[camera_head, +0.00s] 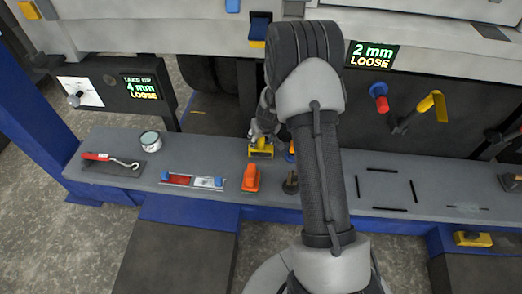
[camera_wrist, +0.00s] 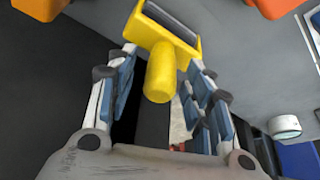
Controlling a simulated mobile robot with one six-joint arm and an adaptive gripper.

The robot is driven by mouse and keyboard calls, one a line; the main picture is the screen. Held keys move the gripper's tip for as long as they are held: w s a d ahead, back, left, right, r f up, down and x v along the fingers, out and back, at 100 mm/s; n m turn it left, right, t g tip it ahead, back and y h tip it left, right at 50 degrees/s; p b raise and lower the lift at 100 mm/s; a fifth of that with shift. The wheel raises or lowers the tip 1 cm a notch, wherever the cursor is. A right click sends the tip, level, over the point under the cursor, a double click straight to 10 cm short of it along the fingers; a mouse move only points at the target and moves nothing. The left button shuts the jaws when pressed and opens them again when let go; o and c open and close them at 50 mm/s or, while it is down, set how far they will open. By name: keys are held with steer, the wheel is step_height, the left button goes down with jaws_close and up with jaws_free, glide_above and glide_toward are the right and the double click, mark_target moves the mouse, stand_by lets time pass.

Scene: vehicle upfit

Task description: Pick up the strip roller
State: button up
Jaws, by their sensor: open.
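The strip roller is yellow, with a round handle and a dark grey roller in a yellow frame. In the head view the strip roller (camera_head: 260,151) is on the grey bench, just below my gripper (camera_head: 263,132), and my arm covers part of the area to its right. In the wrist view the strip roller (camera_wrist: 163,72) is at the top centre, its handle pointing towards the palm. My gripper (camera_wrist: 163,80) is open, with one finger on each side of the handle. Clear gaps show between handle and fingers.
An orange block-like tool (camera_head: 250,178) stands close by in front. To the left lie a red and white holder (camera_head: 191,181), a can (camera_head: 150,140) and a red-handled hook tool (camera_head: 110,160). The vehicle body (camera_head: 180,30) rises behind the bench.

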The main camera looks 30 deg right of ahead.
steer(key=shift+c, duration=0.4)
jaws_close()
